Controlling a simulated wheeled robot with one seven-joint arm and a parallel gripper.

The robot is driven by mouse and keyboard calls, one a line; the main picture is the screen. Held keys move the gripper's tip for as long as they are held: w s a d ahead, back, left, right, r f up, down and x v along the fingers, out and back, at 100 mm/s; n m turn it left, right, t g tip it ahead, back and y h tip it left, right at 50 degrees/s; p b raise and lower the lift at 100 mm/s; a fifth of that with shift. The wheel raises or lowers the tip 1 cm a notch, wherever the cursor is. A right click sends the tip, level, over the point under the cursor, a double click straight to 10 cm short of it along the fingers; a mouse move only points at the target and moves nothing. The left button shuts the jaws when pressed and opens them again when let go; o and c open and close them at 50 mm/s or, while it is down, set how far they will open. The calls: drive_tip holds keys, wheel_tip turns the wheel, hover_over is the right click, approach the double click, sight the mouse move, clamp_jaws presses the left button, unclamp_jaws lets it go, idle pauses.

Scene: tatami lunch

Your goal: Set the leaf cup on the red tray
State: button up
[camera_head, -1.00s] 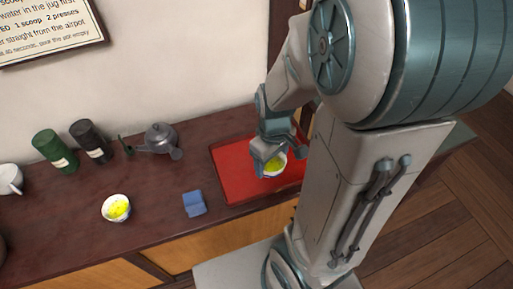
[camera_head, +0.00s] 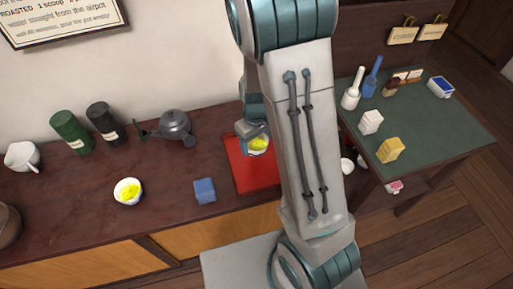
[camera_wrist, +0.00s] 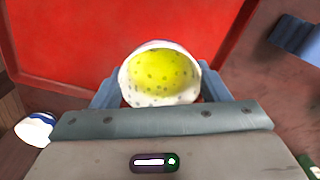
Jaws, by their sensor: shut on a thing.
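A small white cup with a yellow, dark-specked inside (camera_wrist: 160,75) is between the fingers of my gripper (camera_wrist: 160,95), which is shut on it. In the head view the cup (camera_head: 258,147) is over the far part of the red tray (camera_head: 252,178); my arm hides the tray's right side. I cannot tell whether the cup's base touches the tray. The tray also fills much of the wrist view (camera_wrist: 80,40). A similar bowl with yellow contents (camera_head: 128,191) stands on the dark counter to the left.
A blue block (camera_head: 204,190) lies just left of the tray. A grey teapot (camera_head: 175,126), black canister (camera_head: 105,124), green canister (camera_head: 72,132) and white cup (camera_head: 22,157) stand behind and left. A green table (camera_head: 440,130) with bottles and boxes is at the right.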

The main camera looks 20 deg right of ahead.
drive_tip(key=shift+f, duration=2)
drive_tip(key=shift+f+b, duration=0.25)
drive_tip(key=shift+b, duration=0.15)
drive_tip(key=o, duration=1.1)
drive_tip(key=shift+r, duration=0.1)
drive_tip(key=shift+c, duration=0.2)
wheel_tip(320, 180, up, 11)
drive_tip(key=p, duration=0.2)
drive_tip(key=s+r+m+t, duration=0.2)
drive_tip(key=s+r+m, duration=0.2)
drive_tip(key=s+r, duration=0.9)
drive_tip(key=shift+s+r+m+t, duration=0.25)
drive_tip(key=shift+s+m+t, duration=0.15)
drive_tip(key=shift+s, duration=0.15)
